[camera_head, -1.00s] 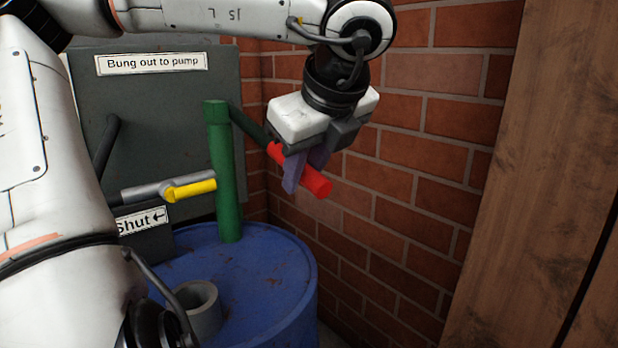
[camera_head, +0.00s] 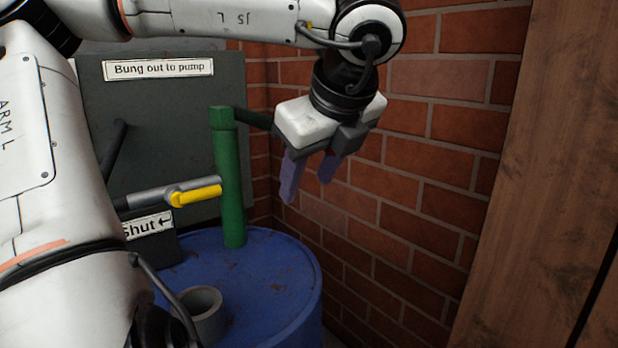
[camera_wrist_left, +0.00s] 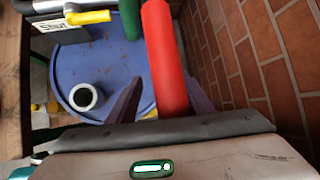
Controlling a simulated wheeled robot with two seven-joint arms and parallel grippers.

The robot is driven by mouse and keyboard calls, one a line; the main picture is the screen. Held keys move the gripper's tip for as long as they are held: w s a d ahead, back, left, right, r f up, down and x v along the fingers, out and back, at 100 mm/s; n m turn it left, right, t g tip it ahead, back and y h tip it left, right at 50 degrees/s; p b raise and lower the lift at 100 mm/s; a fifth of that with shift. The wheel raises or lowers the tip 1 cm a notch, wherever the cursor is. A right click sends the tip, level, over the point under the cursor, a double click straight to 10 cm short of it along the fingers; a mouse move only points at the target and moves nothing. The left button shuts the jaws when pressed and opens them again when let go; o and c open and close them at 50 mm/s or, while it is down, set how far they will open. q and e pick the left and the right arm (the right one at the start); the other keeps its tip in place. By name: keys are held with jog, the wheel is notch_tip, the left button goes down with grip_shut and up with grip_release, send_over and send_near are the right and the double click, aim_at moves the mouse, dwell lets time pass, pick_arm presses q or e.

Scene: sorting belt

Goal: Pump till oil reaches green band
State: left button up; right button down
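The green pump (camera_head: 229,185) stands upright on the blue drum (camera_head: 270,275). Its lever (camera_head: 255,119) runs right, behind my left gripper (camera_head: 308,185), which hides the handle in the head view. In the left wrist view, the red handle (camera_wrist_left: 165,55) lies between the two spread fingers of my left gripper (camera_wrist_left: 162,100). The left finger is apart from it; whether the right finger touches it I cannot tell. My left gripper is open. No oil level or green band is in view. My right gripper is not in view.
A grey pipe with a yellow valve lever (camera_head: 197,194) is left of the pump, above a "Shut" label (camera_head: 148,227). A grey collar (camera_head: 202,312) rises from the drum top. A brick wall (camera_head: 425,150) and wooden boards (camera_head: 545,150) bound the right side.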

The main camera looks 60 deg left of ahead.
pick_arm(q)
jog(key=p+v, duration=0.2)
jog(key=v, duration=0.8)
jog(key=shift+p, duration=0.3)
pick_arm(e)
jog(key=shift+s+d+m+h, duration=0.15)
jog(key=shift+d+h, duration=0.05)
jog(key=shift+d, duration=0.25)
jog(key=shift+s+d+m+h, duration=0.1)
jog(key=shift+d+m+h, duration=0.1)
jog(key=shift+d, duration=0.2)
pick_arm(q)
jog(key=shift+f, duration=0.1)
